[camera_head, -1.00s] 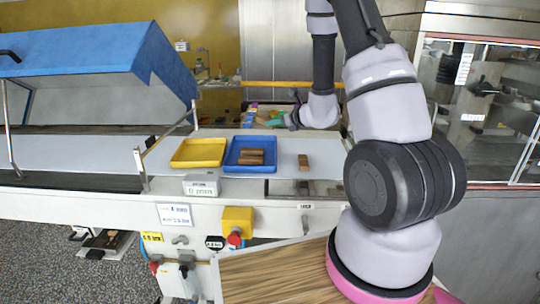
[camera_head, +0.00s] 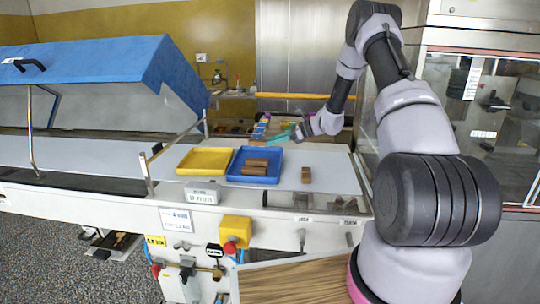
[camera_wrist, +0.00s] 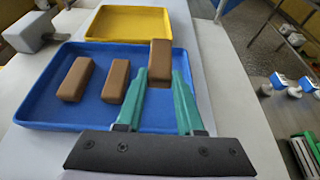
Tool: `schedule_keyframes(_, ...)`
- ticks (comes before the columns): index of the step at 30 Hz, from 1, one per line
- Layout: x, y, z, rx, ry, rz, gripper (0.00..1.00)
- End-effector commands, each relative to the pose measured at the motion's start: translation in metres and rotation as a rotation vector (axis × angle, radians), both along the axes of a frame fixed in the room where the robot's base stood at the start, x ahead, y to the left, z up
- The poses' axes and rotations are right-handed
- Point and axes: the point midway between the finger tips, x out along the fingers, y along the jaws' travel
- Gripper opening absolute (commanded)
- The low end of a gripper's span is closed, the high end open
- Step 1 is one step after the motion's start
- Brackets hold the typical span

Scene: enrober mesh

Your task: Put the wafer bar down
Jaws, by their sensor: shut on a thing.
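My gripper (camera_wrist: 160,78) has green fingers and is shut on a brown wafer bar (camera_wrist: 161,58). In the wrist view the held bar shows between the fingertips, over the far right part of the blue tray (camera_wrist: 32,115). I cannot tell whether it touches the tray. Two more wafer bars (camera_wrist: 76,79) (camera_wrist: 116,81) lie side by side in the blue tray, left of the fingers. In the head view my gripper (camera_head: 279,137) is at the back edge of the blue tray (camera_head: 236,172), and the held bar cannot be made out there.
An empty yellow tray (camera_head: 205,161) stands beside the blue one. A blue hood (camera_head: 110,62) is raised at the left, with a thin metal frame (camera_head: 150,175) near the yellow tray.

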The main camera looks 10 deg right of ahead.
Motion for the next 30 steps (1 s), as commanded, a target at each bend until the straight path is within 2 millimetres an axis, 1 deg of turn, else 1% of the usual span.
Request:
schedule_keyframes(1, 0.000, 0.000, -0.006, 0.000, 0.001, 0.000, 0.05)
schedule_keyframes(5, 0.000, 0.000, -0.014, 0.000, -0.001, -0.001, 0.05)
schedule_keyframes(12, 0.000, 0.000, -0.045, 0.000, 0.001, -0.001, 0.05)
schedule_keyframes(23, 0.000, 0.000, -0.050, 0.000, 0.000, -0.001, 0.05)
schedule_keyframes(24, 0.000, 0.000, -0.050, 0.000, -0.001, -0.001, 0.40)
schedule_keyframes(26, 0.000, 0.000, -0.050, 0.000, -0.001, -0.001, 0.63)
schedule_keyframes(27, 0.000, 0.000, -0.050, 0.000, -0.001, -0.001, 0.66)
schedule_keyframes(30, 0.000, 0.000, -0.050, 0.000, -0.001, -0.001, 0.66)
